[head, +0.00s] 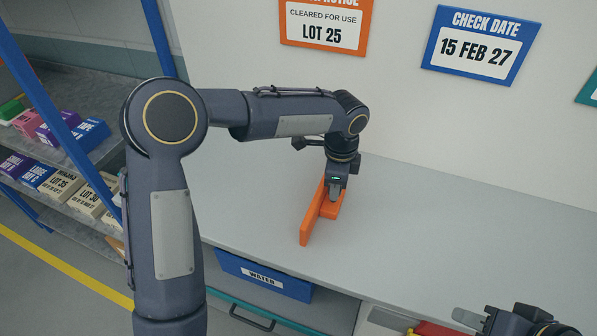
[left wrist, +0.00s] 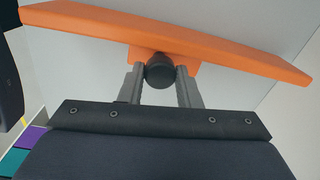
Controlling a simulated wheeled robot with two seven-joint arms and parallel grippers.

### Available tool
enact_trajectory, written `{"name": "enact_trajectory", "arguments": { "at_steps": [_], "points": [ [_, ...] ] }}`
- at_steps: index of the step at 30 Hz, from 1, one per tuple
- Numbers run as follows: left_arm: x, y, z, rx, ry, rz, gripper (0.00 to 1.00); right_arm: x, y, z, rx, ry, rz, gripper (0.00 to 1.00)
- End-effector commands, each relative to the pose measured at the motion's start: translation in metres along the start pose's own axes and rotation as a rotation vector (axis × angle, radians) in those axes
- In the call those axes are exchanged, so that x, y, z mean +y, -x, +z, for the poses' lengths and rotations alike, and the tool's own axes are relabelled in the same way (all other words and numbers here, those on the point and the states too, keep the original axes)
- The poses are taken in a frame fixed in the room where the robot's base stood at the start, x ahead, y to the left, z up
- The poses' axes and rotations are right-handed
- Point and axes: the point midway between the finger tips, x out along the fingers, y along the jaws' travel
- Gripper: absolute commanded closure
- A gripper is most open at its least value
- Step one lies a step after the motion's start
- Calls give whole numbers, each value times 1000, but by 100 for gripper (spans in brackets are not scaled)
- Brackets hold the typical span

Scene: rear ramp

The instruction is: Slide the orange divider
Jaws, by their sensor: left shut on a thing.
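The orange divider (head: 309,222) stands upright on the grey counter, with a low orange foot at its right side in the head view. In the left wrist view the divider (left wrist: 90,24) spans the top of the picture as a long orange bar. My left gripper (head: 334,196) points down at the divider and is shut on it. In the left wrist view the fingers of my left gripper (left wrist: 160,72) reach the orange part on either side of a dark round knob. My right gripper (head: 472,318) shows partly at the bottom right, away from the divider; its jaws are unclear.
The grey counter (head: 440,235) is clear to the right of the divider, with a wall behind it. A blue bin labelled WATER (head: 263,276) sits below the counter's front edge. A shelf with several small boxes (head: 60,186) and a blue post stand at the left.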

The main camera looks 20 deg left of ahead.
Motion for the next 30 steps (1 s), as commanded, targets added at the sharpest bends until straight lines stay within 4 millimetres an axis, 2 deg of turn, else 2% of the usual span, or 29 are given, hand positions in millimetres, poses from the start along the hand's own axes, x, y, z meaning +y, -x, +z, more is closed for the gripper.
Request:
{"name": "enact_trajectory", "arguments": {
  "at_steps": [1,3,9,15,26,27,30],
  "points": [
    [4,0,-16,2,-8,3,100,-1,2,-1,0,0,0,64],
    [6,1,-32,2,-7,3,100,-1,3,-2,0,0,0,64],
    [11,0,-62,2,-4,3,100,-2,6,-3,0,0,0,64],
    [12,0,-75,3,-2,3,100,-3,6,-3,0,0,0,64],
    [12,0,-76,4,-1,2,100,-3,6,-3,0,0,0,64],
    [12,0,-76,4,-1,2,67,-3,6,-3,0,0,0,64],
    [12,0,-76,3,-1,2,54,-3,6,-3,0,0,0,64]
  ]
}}
